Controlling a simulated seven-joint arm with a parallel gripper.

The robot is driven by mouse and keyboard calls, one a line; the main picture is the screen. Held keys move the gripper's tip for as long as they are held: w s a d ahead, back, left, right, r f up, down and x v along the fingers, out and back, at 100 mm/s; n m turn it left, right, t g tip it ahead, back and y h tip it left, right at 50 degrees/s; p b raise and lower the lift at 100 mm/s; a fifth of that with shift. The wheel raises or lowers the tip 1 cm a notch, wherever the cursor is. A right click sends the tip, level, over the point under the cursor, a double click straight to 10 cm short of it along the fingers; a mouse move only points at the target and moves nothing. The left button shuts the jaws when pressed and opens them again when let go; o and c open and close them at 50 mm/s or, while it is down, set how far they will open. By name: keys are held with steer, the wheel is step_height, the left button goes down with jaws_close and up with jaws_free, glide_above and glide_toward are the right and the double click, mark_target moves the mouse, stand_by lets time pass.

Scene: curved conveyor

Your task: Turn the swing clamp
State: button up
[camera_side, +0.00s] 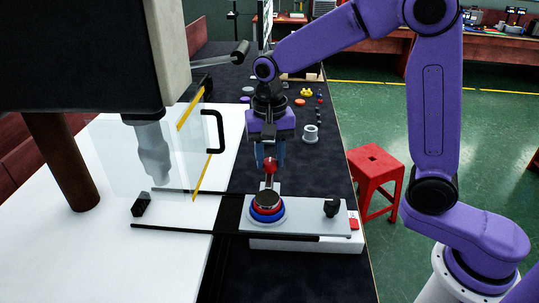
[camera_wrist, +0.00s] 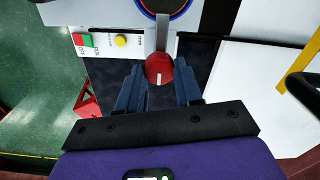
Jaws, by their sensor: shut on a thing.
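The swing clamp (camera_side: 267,200) has a round metal top over red and blue rings and sits on a grey plate (camera_side: 305,222). Its metal lever (camera_wrist: 162,33) ends in a red ball knob (camera_side: 270,164). My gripper (camera_side: 270,158) points down over the knob, its blue fingers shut on it. In the wrist view the red knob (camera_wrist: 159,71) sits between the two fingertips (camera_wrist: 160,75), with the lever running from it toward the clamp at the top edge. Only part of the clamp's rings shows there.
A clear guard (camera_side: 130,165) with a yellow edge and a black handle (camera_side: 218,131) stands left of my gripper, under a dark machine head (camera_side: 80,50). A grey spool-like part (camera_side: 310,133) and small parts lie behind. A red stool (camera_side: 375,170) stands right.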

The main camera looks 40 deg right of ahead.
mark_target(270, 161)
steer(key=o, duration=1)
steer(key=shift+o, duration=0.2)
steer(key=shift+r, duration=0.1)
step_height(270, 161, up, 7)
steer(key=shift+r, duration=0.2)
